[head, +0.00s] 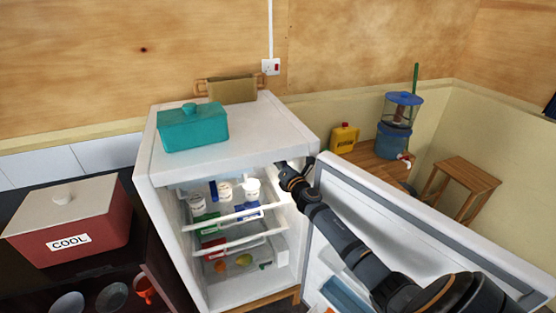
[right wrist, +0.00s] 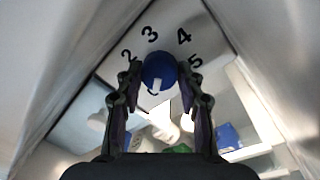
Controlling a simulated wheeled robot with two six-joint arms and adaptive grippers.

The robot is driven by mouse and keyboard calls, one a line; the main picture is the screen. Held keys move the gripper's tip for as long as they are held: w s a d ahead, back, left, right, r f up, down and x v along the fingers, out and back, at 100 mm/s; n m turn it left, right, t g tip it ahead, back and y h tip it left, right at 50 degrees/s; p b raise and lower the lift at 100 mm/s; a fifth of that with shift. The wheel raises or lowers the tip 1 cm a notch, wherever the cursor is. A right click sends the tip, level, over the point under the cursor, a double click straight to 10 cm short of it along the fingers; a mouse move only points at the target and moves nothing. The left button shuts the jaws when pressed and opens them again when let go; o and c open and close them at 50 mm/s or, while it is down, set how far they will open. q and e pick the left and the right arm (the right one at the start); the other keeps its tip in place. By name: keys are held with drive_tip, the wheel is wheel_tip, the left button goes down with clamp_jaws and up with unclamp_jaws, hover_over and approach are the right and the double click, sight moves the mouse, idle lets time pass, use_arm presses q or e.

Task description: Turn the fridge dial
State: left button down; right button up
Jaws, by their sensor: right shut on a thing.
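The fridge (head: 225,140) stands open, its door (head: 420,235) swung out to the right. My right arm reaches over the door into the upper right of the fridge opening, where my right gripper (head: 284,170) is at the inner wall. In the right wrist view the blue dial (right wrist: 159,70) sits between the two fingers of my right gripper (right wrist: 160,88), which are shut on its sides. A white mark shows on the lower part of the dial. Black numbers 2, 3, 4 and 5 ring its upper side. The head view hides the dial. My left gripper is not in view.
White tubs (head: 224,190) and coloured boxes stand on the fridge shelves, with fruit lower down. A teal box (head: 193,127) sits on top. A red COOL box (head: 70,225) is at left. A water dispenser (head: 396,125) and a stool (head: 462,178) are at right.

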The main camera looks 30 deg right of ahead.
drive_tip(key=o, duration=1.2)
